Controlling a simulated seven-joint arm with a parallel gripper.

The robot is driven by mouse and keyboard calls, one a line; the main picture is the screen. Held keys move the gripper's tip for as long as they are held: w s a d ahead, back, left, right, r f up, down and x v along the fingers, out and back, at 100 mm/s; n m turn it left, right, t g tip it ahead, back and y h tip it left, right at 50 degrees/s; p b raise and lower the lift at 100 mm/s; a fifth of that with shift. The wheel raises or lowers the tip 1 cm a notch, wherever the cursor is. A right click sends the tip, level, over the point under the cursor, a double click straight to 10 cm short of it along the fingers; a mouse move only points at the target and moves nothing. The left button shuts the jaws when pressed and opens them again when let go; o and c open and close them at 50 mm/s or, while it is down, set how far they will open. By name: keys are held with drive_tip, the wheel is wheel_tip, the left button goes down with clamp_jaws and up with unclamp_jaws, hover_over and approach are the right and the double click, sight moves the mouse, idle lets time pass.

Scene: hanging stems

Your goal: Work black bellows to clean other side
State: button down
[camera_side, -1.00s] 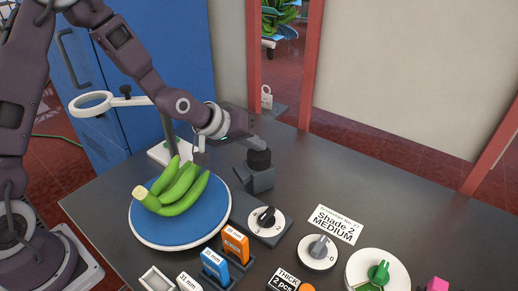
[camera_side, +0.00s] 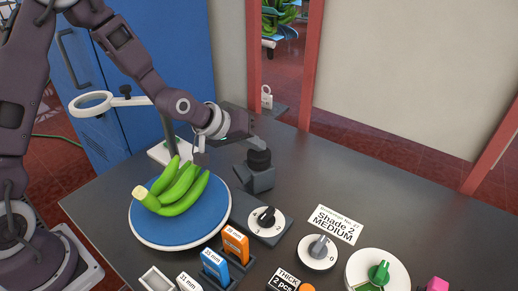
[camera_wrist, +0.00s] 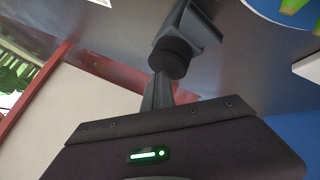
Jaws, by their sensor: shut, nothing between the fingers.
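The black bellows (camera_side: 259,159) is a short ribbed cylinder on a dark grey block behind the blue round plate. It also shows in the wrist view (camera_wrist: 170,59). My gripper (camera_side: 262,146) is shut and empty, its fingertips at the top of the bellows. In the wrist view the fingers (camera_wrist: 159,82) reach to the bellows' near end; whether they touch it or sit just off it I cannot tell. A bunch of green bananas (camera_side: 178,188) lies on the blue plate (camera_side: 190,229). The far side of the bellows is hidden.
A ring magnifier (camera_side: 91,103) stands at the back left. A black-knobbed dial (camera_side: 266,217), a grey-knobbed dial (camera_side: 319,249), a green-knobbed dial (camera_side: 379,271) and orange and blue gauges (camera_side: 235,243) line the front. The table's right rear (camera_side: 400,190) is clear.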

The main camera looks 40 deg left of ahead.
sight(256, 154)
drive_tip(key=shift+r, duration=1.1)
drive_tip(key=shift+r, duration=0.1)
wheel_tip(256, 154, up, 3)
drive_tip(key=shift+r, duration=0.95)
drive_tip(key=s+a+r+m+g+y, duration=0.1)
drive_tip(key=s+a+r, duration=0.1)
drive_tip(key=s, duration=0.9)
drive_tip(key=s+a+r+m+g+y, duration=0.1)
drive_tip(key=s+r+m, duration=0.1)
drive_tip(key=s, duration=0.9)
drive_tip(key=s+a+r+m+g, duration=0.1)
drive_tip(key=s+r, duration=0.3)
drive_tip(key=s, duration=0.7)
drive_tip(key=shift+a+m+y, duration=0.4)
drive_tip(key=shift+a+m, duration=0.3)
drive_tip(key=shift+a, duration=0.1)
